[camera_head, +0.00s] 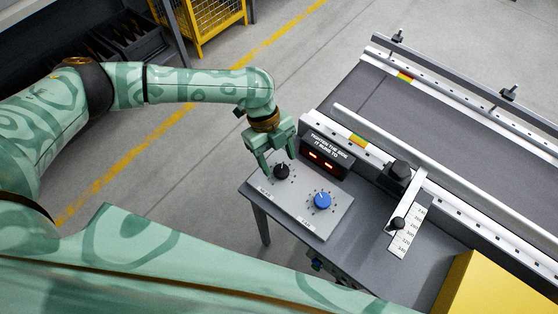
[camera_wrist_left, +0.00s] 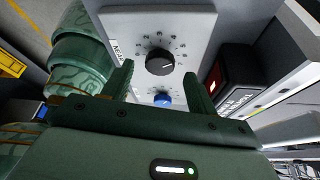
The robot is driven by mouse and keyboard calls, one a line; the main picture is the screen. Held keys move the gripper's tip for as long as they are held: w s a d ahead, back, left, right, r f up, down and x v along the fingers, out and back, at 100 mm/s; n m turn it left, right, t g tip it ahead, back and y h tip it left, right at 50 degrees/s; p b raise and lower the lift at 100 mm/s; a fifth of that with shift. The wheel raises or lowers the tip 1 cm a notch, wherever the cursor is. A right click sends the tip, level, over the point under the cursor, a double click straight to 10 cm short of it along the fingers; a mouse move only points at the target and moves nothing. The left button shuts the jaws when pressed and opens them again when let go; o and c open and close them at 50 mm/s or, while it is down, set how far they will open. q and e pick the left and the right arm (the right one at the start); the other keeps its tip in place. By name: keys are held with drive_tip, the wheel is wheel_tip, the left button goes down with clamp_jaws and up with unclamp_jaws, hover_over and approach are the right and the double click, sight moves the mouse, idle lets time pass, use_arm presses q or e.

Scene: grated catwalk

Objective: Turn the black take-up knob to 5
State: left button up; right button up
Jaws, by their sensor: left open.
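The black take-up knob (camera_head: 281,171) sits on the grey control panel (camera_head: 305,222), with dial marks around it. In the left wrist view the black knob (camera_wrist_left: 160,62) has a light pointer line toward the right; the dial numbers are too small to read surely. A blue knob (camera_head: 323,201) is on the same panel, to the right and nearer. My left gripper (camera_head: 277,165) is open, with its fingers over the black knob. In the left wrist view the fingers (camera_wrist_left: 160,80) stand apart on either side below the black knob, not visibly touching it. My right gripper is not in view.
A dark display box (camera_head: 325,158) with red digits stands just behind the panel. A conveyor belt (camera_head: 440,100) with rails runs at the right. A ruler plate (camera_head: 408,230) and a yellow block (camera_head: 485,285) are nearer right. Open floor lies left of the panel.

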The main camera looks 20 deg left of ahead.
use_arm(q)
drive_tip(key=p+v, duration=0.3)
drive_tip(key=v, duration=1.1)
drive_tip(key=shift+r+p, duration=0.15)
drive_tip(key=shift+p, duration=0.15)
